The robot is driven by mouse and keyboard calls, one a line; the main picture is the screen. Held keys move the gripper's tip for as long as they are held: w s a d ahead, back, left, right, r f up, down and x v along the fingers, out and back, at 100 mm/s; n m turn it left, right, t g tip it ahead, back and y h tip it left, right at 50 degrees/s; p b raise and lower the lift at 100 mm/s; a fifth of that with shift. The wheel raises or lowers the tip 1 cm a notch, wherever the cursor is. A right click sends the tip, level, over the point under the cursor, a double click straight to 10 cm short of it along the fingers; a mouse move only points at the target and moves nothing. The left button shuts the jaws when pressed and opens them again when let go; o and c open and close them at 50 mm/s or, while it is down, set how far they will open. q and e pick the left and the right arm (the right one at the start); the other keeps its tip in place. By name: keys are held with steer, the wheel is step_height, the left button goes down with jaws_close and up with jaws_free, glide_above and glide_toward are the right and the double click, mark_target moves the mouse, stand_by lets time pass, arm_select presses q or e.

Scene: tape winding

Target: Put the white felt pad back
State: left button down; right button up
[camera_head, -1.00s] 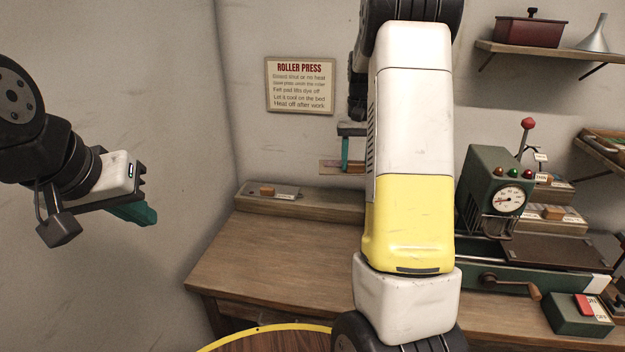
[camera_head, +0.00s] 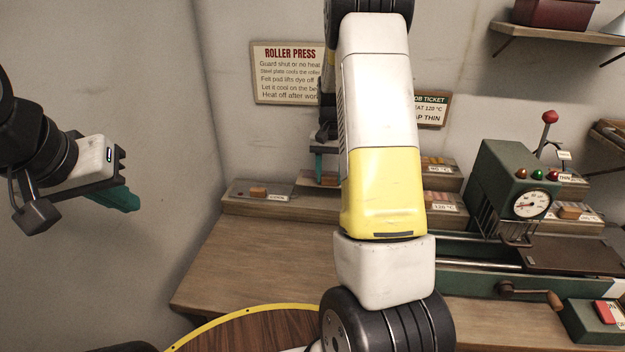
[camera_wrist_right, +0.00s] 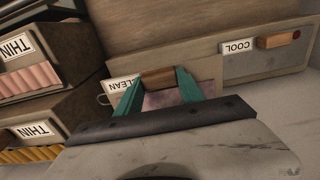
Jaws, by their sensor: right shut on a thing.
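My right gripper (camera_wrist_right: 157,92) is shut on the brown wooden grip (camera_wrist_right: 158,77) of a flat pad. The pad (camera_wrist_right: 172,97) looks pale with mauve staining in the right wrist view, and my fingers and wrist hide part of it. It is at a bay labelled CLEAN on the back ledge; I cannot tell whether it touches the ledge. In the head view my right gripper (camera_head: 318,165) points down there, partly behind my own arm. My left gripper (camera_head: 118,198) hangs in free air at the left, away from the bench; its finger gap is not clear.
A metal plate with a wooden grip (camera_head: 258,192) lies in the neighbouring bay, labelled COOL (camera_wrist_right: 238,46). Stepped racks with THIN labels (camera_wrist_right: 30,130) stand on the other side. The green roller press (camera_head: 510,190) is at the right. The bench's left part (camera_head: 255,260) is clear.

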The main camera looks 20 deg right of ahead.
steer(key=shift+f, duration=2.8)
steer(key=shift+f, duration=0.25)
steer(key=shift+f, duration=0.35)
steer(key=o, duration=1.5)
steer(key=shift+c, duration=0.2)
